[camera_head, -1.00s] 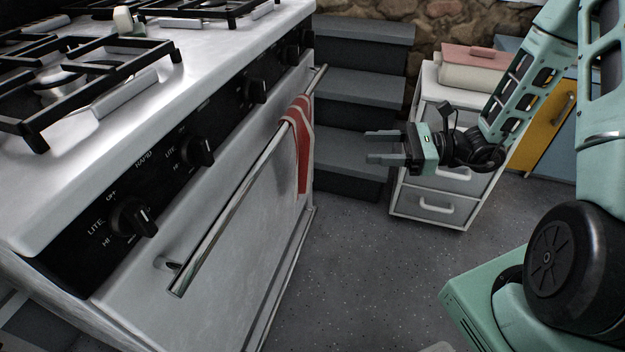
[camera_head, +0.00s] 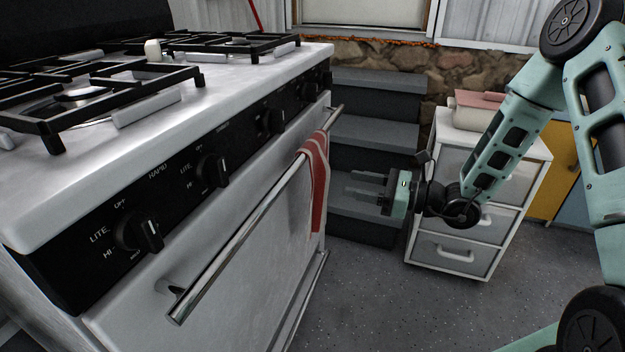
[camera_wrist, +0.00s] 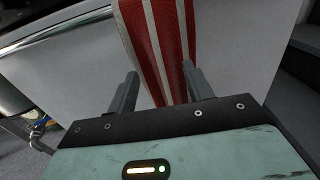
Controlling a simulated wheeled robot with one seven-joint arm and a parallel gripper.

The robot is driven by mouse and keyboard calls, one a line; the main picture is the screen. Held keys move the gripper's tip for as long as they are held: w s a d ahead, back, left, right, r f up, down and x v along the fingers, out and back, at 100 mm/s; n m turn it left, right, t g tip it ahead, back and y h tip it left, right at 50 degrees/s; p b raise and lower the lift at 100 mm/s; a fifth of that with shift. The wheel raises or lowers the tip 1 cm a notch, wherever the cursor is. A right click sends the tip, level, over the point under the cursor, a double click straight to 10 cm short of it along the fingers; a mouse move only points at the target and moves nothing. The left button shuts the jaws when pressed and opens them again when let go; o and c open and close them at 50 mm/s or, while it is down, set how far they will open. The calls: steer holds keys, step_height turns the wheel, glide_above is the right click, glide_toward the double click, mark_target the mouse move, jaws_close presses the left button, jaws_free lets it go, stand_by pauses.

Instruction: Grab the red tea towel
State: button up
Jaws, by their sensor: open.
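The red tea towel (camera_head: 318,180) with pale stripes hangs over the far end of the oven door's metal handle bar (camera_head: 240,236). My gripper (camera_head: 358,187) is to the right of the towel, level with its hanging part, with its fingers pointing left at it. In the wrist view the towel (camera_wrist: 160,45) hangs straight ahead, and its lower part shows between the two open fingers (camera_wrist: 160,85). The gripper is open and appears empty. I cannot tell whether the fingertips touch the cloth.
The white stove (camera_head: 215,115) with black knobs and burner grates fills the left. Grey steps (camera_head: 375,135) rise behind the gripper. A white drawer unit (camera_head: 455,255) stands behind the arm at right. The floor (camera_head: 365,310) in front is clear.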

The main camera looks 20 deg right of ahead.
mark_target(332, 177)
steer(key=shift+b+x, duration=0.8)
steer(key=shift+x, duration=1.95)
steer(key=shift+w+d+r, duration=0.1)
steer(key=shift+d, duration=0.1)
jaws_close()
